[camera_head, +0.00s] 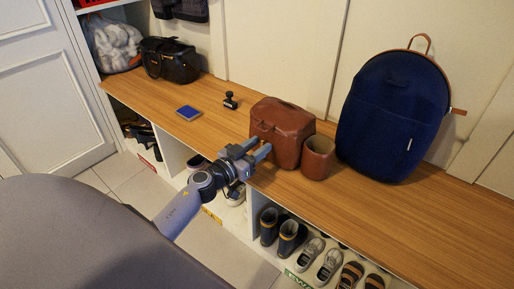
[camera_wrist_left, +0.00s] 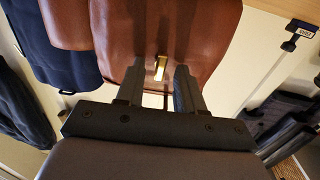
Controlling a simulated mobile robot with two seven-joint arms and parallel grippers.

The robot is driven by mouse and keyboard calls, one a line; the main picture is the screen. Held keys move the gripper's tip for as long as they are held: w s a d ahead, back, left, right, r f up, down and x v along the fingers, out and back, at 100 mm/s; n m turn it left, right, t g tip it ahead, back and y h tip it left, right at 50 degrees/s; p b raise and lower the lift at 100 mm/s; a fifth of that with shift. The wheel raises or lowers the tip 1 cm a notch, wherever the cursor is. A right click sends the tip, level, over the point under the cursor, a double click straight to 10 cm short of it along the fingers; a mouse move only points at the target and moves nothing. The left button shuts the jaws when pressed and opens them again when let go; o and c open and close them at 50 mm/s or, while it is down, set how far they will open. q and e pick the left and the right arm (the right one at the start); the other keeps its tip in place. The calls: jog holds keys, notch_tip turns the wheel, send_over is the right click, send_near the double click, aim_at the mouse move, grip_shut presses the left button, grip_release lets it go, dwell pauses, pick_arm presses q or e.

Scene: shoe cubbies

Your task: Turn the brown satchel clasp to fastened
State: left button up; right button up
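The brown satchel (camera_head: 282,130) stands upright on the wooden bench top, and its front fills the middle of the left wrist view (camera_wrist_left: 187,30). A small brass clasp (camera_wrist_left: 160,68) shows on the satchel's front in the left wrist view. My left gripper (camera_head: 262,148) is in front of the satchel, with its fingers pointing at it. In the wrist view its two fingers (camera_wrist_left: 161,72) are apart, one on either side of the clasp, with nothing seen held between them. I cannot tell whether the fingertips touch the leather. My right gripper is not in view.
A brown leather cup (camera_head: 318,158) stands right beside the satchel, and a navy backpack (camera_head: 394,118) stands further right. A blue notebook (camera_head: 188,113), a small black object (camera_head: 230,100) and a black handbag (camera_head: 168,60) are to the left. Shoes fill cubbies below. The bench (camera_head: 440,210) is clear at right.

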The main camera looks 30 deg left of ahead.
pick_arm(q)
grip_shut()
